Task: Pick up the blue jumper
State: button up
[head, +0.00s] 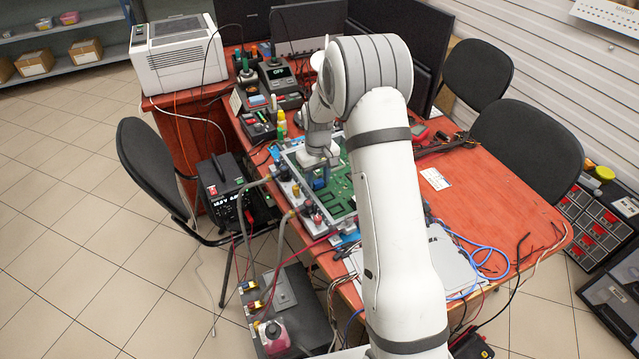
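My arm reaches from the bottom of the head view over the red table. My gripper (319,166) points down at the green circuit board (341,190), and its fingers are too small and covered to read as open or shut. A small blue piece (320,182) shows right below it, at the board; I cannot tell whether it is the blue jumper or whether the gripper touches it. Grey hoses (281,236) run from fittings on the board's left edge toward a dark unit (290,305) in front. A loose blue cable (490,249) lies on the table's right part.
Chairs stand left (150,160) and right (525,135) of the table (510,195). A white printer (178,55), a power supply (222,185) and dark monitors (310,25) surround the work area. Small tools and bottles crowd the board's far side. The table's right part is fairly clear.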

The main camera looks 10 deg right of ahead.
aim_at(318, 181)
jog(key=shift+c, duration=0.2)
jog(key=c, duration=0.7)
notch_tip(318, 181, up, 10)
jog(key=shift+r, duration=0.1)
dwell(0.3)
jog(key=s+f+p, duration=0.1)
jog(key=s+f, duration=0.1)
jog(key=s+d+f, duration=0.1)
jog(key=s+f, duration=0.1)
jog(key=s, duration=0.1)
jog(key=shift+d+f+p, duration=0.15)
jog(key=shift+d+p, duration=0.05)
jog(key=shift+p, duration=0.2)
jog(key=shift+w+f+b, duration=0.1)
jog(key=shift+f+b, duration=1.3)
jog(key=shift+f, duration=0.75)
